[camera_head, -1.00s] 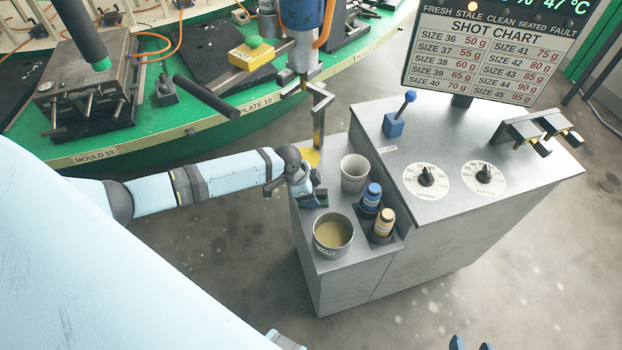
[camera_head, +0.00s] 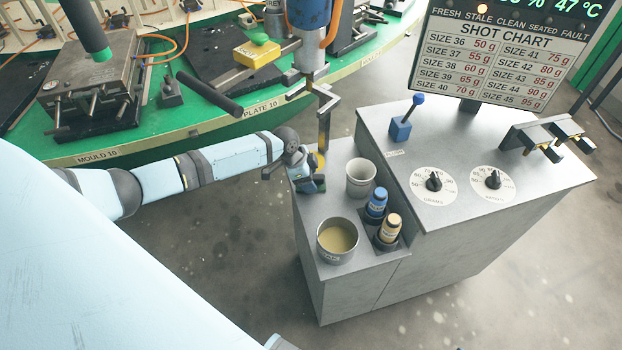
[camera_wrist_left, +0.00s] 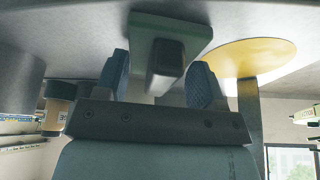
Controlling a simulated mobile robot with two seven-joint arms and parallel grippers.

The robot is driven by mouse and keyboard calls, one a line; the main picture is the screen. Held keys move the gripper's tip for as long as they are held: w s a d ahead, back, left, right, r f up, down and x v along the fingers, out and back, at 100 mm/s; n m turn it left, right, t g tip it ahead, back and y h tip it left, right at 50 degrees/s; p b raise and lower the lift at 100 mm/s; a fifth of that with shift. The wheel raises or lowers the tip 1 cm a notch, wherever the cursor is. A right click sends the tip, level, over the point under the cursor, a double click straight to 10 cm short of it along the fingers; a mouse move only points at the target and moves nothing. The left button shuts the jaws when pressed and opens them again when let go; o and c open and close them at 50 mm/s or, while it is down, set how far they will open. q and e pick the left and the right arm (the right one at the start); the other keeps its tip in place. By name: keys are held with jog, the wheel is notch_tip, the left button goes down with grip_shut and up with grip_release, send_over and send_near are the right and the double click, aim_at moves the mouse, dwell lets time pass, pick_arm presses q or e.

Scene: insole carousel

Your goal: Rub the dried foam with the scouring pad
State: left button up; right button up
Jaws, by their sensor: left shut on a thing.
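The dried foam is a flat yellow patch (camera_head: 320,161) on the lower top of the grey console, around the foot of the mixing head's spout. In the left wrist view it is a yellow disc (camera_wrist_left: 245,57). My left gripper (camera_head: 304,177) is shut on the scouring pad (camera_head: 319,184), a grey grip block with a green face. In the left wrist view the blue fingertips (camera_wrist_left: 160,78) clasp the block, and the green pad (camera_wrist_left: 198,28) lies against or very near the console top, just beside the foam. Contact is hard to tell. My right gripper is out of view.
The spout (camera_head: 325,115) comes down at the foam. A white cup (camera_head: 361,177), a metal pot of tan liquid (camera_head: 337,240), and blue-capped (camera_head: 376,203) and cream-capped (camera_head: 389,230) bottles stand close by. The raised console part with dials (camera_head: 436,184) is at right.

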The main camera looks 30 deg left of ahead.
pick_arm(q)
jog(key=shift+w+a, duration=0.5)
jog(key=shift+a, duration=0.1)
notch_tip(320, 180, up, 6)
jog(key=p, duration=0.5)
notch_tip(320, 180, up, 3)
jog(key=p, duration=0.3)
dwell(0.6)
